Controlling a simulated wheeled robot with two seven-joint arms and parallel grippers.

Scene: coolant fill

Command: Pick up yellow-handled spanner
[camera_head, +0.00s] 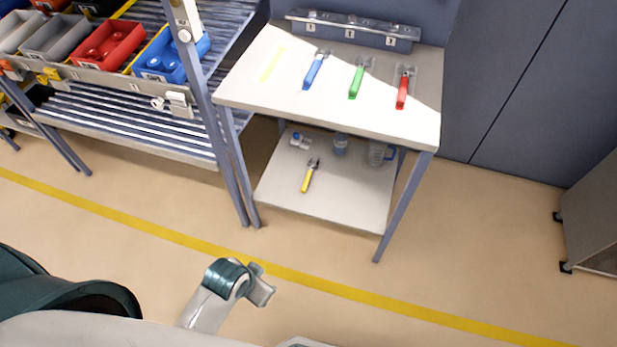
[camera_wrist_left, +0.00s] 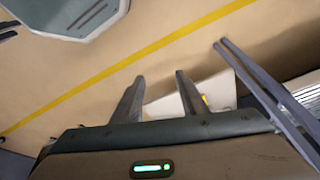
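The yellow-handled spanner (camera_head: 307,181) lies on the lower shelf (camera_head: 345,205) of the small bench, its dark jaw end pointing away from me. In the left wrist view a small yellow patch (camera_wrist_left: 205,99) shows on a pale surface just right of the right finger; it is probably the spanner's handle, mostly hidden. My left gripper (camera_wrist_left: 160,76) is open, its two fingers apart with nothing between them. In the head view part of an arm of mine shows at the bottom, in front of the bench, but its fingertips cannot be made out. My right gripper is not in view.
Blue (camera_head: 315,71), green (camera_head: 357,81) and red (camera_head: 403,90) handled tools lie on the bench top (camera_head: 265,85). A clear jug (camera_head: 378,153) and other small items stand behind the spanner. Bench legs flank the shelf. A roller rack with bins (camera_head: 110,45) adjoins at left.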

